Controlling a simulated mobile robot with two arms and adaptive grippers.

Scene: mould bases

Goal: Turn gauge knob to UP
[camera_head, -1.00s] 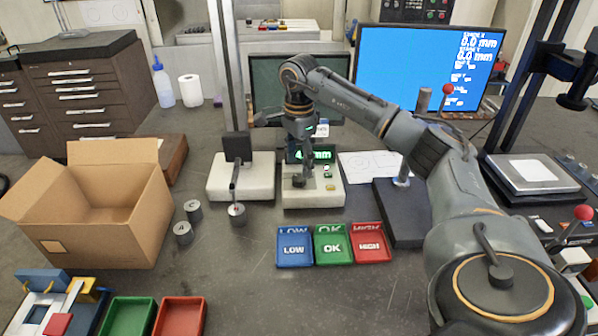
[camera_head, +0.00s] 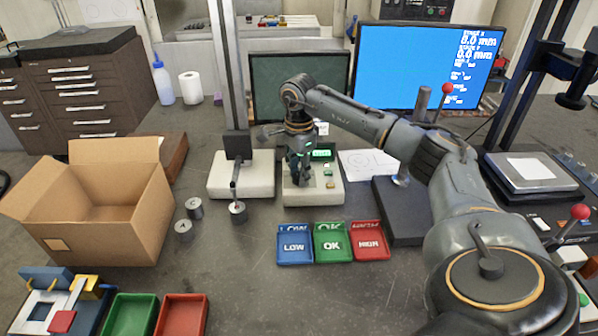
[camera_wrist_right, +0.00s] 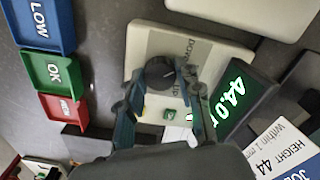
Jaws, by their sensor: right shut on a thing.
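The gauge box (camera_head: 325,192) is a pale unit on the bench, with a dark green-lit display (camera_head: 321,154) at its back. In the right wrist view the display (camera_wrist_right: 238,98) shows green digits that look like 44.0. The round dark gauge knob (camera_wrist_right: 160,76) stands on the pale panel (camera_wrist_right: 143,45), beside printed words, DOWN and one that seems to be UP. My right gripper (camera_head: 299,176) is lowered onto the box, its fingers shut on the knob. The fingers hide part of the knob; its exact pointing direction is unclear. My left gripper is not in view.
LOW (camera_head: 294,259), OK (camera_head: 332,257) and HIGH (camera_head: 370,255) trays sit in front of the gauge. A probe stand (camera_head: 235,185) is close on its left, with metal cylinders and an open cardboard box (camera_head: 95,215) farther left. A dark block lies to the right.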

